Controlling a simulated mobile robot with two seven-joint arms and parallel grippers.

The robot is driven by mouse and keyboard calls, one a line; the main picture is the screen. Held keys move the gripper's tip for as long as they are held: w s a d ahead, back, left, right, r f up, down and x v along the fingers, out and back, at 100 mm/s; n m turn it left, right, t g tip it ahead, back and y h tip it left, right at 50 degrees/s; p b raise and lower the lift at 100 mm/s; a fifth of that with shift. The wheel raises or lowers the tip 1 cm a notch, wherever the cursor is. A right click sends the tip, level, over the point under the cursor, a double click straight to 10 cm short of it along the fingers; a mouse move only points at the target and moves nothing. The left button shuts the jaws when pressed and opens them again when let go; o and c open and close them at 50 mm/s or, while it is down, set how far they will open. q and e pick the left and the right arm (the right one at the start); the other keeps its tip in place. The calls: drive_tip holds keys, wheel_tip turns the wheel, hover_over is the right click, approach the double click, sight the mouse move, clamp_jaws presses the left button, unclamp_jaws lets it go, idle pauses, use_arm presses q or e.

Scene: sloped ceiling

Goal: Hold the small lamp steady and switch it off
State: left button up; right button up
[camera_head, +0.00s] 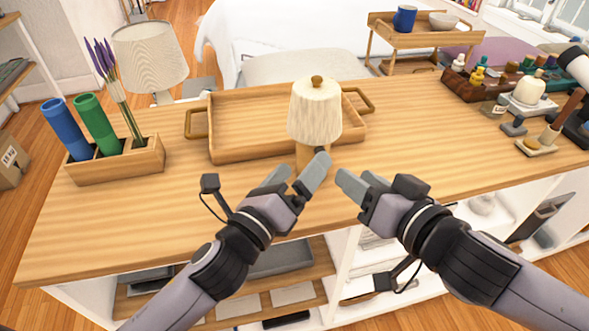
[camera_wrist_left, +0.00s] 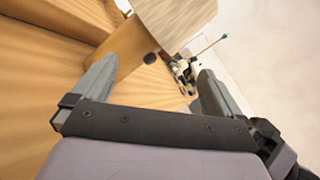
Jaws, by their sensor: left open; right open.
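The small lamp (camera_head: 315,108) stands upright on the wooden table, in front of a tray. It has a cream ribbed shade with a wooden knob on top and a wooden base. In the left wrist view its shade (camera_wrist_left: 178,20) and base (camera_wrist_left: 132,45) show, with a small dark round knob (camera_wrist_left: 151,59) on the base. My left gripper (camera_head: 297,172) is open at the front of the lamp's base; one finger overlaps the base in view, and I cannot tell whether it touches. My right gripper (camera_head: 361,180) is open and empty, right of the lamp and apart from it.
The wooden tray (camera_head: 230,150) with brass handles lies behind the lamp. A wooden box (camera_head: 125,165) with blue and green cylinders and a larger lamp (camera_head: 150,55) stand left. Bottles and brushes (camera_head: 510,80) crowd the right. The table's front strip (camera_head: 180,225) is clear.

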sight(305, 159)
use_arm(q)
drive_tip(key=w+r, duration=0.1)
drive_tip(key=w+r+m+t+y, duration=0.1)
drive_tip(key=w, duration=0.1)
drive_tip(key=shift+r+y, duration=0.1)
drive_tip(key=shift+y, duration=0.2)
drive_tip(key=f+m, duration=0.1)
drive_tip(key=m, duration=0.1)
drive_tip(key=f+m, duration=0.1)
drive_tip(key=f, duration=0.1)
drive_tip(key=f+m+g, duration=0.1)
drive_tip(key=m, duration=0.1)
drive_tip(key=shift+w+a+f+m, duration=0.1)
drive_tip(key=shift+w+f+m, duration=0.2)
drive_tip(key=shift+f, duration=0.05)
drive_tip(key=shift+w+a+f+m, duration=0.15)
drive_tip(key=shift+f+m, duration=0.35)
drive_tip(key=shift+m, duration=0.1)
drive_tip(key=shift+x, duration=3.5)
drive_tip(key=shift+f, duration=0.1)
drive_tip(key=c, duration=1.3)
use_arm(e)
clamp_jaws()
